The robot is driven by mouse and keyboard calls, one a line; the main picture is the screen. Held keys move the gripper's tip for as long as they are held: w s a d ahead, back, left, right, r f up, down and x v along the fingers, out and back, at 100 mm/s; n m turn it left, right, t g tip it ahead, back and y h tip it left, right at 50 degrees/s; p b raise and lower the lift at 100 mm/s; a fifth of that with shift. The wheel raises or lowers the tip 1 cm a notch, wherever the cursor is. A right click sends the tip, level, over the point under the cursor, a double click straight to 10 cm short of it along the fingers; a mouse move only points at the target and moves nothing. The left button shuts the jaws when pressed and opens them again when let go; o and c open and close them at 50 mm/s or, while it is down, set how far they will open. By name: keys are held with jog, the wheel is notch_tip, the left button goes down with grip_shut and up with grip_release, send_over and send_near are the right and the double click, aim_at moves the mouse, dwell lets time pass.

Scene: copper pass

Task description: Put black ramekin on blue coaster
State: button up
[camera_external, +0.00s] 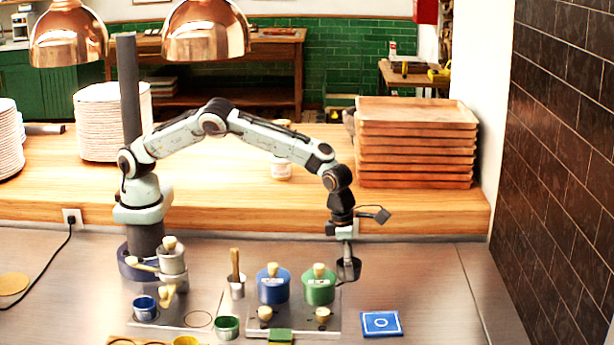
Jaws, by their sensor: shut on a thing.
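The black ramekin (350,271) hangs from my gripper (347,255), which is shut on it. The ramekin is held above the steel counter, just right of the green lidded pot. The blue coaster (381,324), a square with a pale ring mark, lies flat on the counter to the front right of the ramekin, apart from it. Nothing stands on the coaster. The exact finger contact on the ramekin is too small to see.
A blue pot (273,290) and a green pot (319,290) with wooden knobs stand left of the ramekin. A green cup (227,327) and a blue cup (145,309) are farther left. Stacked wooden trays (415,145) stand behind. The counter right of the coaster is clear.

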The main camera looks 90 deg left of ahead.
send_over(369, 315)
jog(key=f, duration=0.5)
jog(key=shift+s+f, duration=0.25)
jog(key=shift+s, duration=0.05)
jog(key=shift+f, duration=1.55)
jog(key=shift+f, duration=0.1)
jog(key=o, duration=1.2)
jog(key=shift+c, duration=0.2)
